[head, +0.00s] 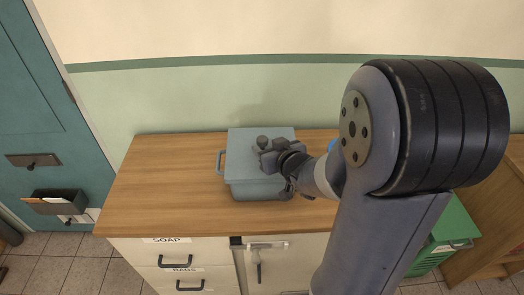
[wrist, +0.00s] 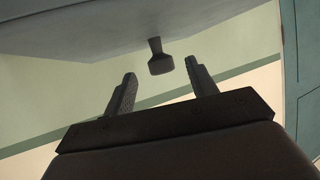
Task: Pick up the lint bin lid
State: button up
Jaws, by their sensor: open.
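The blue-grey lint bin (head: 258,189) stands on the wooden counter, with a handle on its left side. Its flat lid (head: 240,146) is on top and carries a small dark round knob (head: 262,141). My gripper (head: 267,153) is over the lid, close to the knob, and hides part of the lid's right side. In the wrist view the fingers of my gripper (wrist: 160,70) are spread and empty. The knob (wrist: 160,60) shows between and just beyond the fingertips, with the lid's surface (wrist: 80,25) behind it. I cannot tell whether a finger touches the knob.
The wooden counter (head: 165,175) is clear left of the bin. Drawers labelled SOAP and RAGS (head: 178,262) are below it. A green crate (head: 455,225) is at the lower right, partly behind my arm. A teal door (head: 35,100) is at the left. The wall is behind the counter.

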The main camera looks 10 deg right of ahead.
aim_at(265, 144)
jog(key=shift+x, duration=2.5)
jog(key=shift+f, duration=0.1)
jog(key=c, duration=1)
